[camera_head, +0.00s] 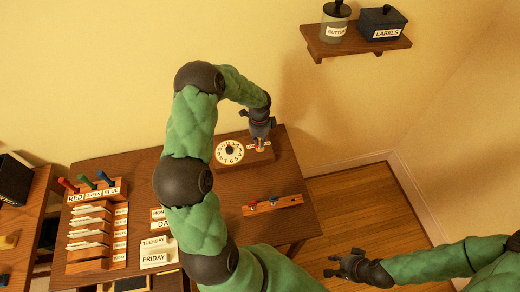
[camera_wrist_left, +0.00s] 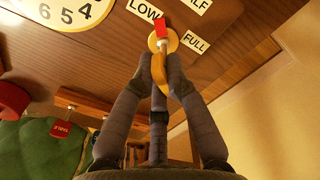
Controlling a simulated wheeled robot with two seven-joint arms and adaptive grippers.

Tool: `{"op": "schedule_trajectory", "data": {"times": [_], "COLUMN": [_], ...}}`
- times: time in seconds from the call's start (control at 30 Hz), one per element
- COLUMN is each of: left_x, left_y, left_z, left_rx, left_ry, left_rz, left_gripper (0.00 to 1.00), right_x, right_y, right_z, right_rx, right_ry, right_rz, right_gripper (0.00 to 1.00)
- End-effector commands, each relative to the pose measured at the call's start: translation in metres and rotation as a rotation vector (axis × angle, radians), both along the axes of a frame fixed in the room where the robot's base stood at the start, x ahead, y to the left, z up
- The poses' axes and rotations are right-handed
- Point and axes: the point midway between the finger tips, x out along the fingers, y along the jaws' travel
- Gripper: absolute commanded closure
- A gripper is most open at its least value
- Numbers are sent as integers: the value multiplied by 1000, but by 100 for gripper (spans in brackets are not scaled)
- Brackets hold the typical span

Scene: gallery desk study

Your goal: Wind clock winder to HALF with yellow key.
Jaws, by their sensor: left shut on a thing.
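The clock is a wooden block with a white dial (camera_head: 229,152) on the desk. In the left wrist view its front carries the labels LOW (camera_wrist_left: 146,9), HALF (camera_wrist_left: 203,4) and FULL (camera_wrist_left: 195,42) around the round winder. My left gripper (camera_head: 260,141) is over the clock's right part, shut on the yellow key (camera_wrist_left: 160,72). The key's end meets the winder. A red marker (camera_wrist_left: 162,27) there points up in the wrist view, between LOW and HALF. My right gripper (camera_head: 333,266) hangs empty over the floor, fingers apart.
A wooden rack (camera_head: 272,205) with small coloured pieces lies in front of the clock. A card sorter (camera_head: 90,232), colour pegs (camera_head: 88,184) and day cards (camera_head: 158,250) stand on the left of the desk. A wall shelf (camera_head: 355,43) holds a jar and a LABELS box.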

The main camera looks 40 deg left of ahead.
Motion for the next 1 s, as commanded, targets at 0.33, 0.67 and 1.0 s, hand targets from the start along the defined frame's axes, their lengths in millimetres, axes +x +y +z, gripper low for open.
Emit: {"op": "schedule_trajectory", "data": {"times": [0.33,0.67,1.0], "left_x": [-3,-3,-3], "left_y": [-3,-3,-3], "left_z": [-1,-2,-3], "left_rx": [-5,-7,-6], "left_ry": [9,9,8], "left_rz": [-49,-235,-262], "left_gripper": [100,100,100], "right_x": [0,0,0], "right_y": [0,0,0], "right_z": [5,18,18], "right_rx": [0,0,0], "right_ry": [0,0,0], "right_rz": [0,0,0], "right_gripper": [60,60,60]}}
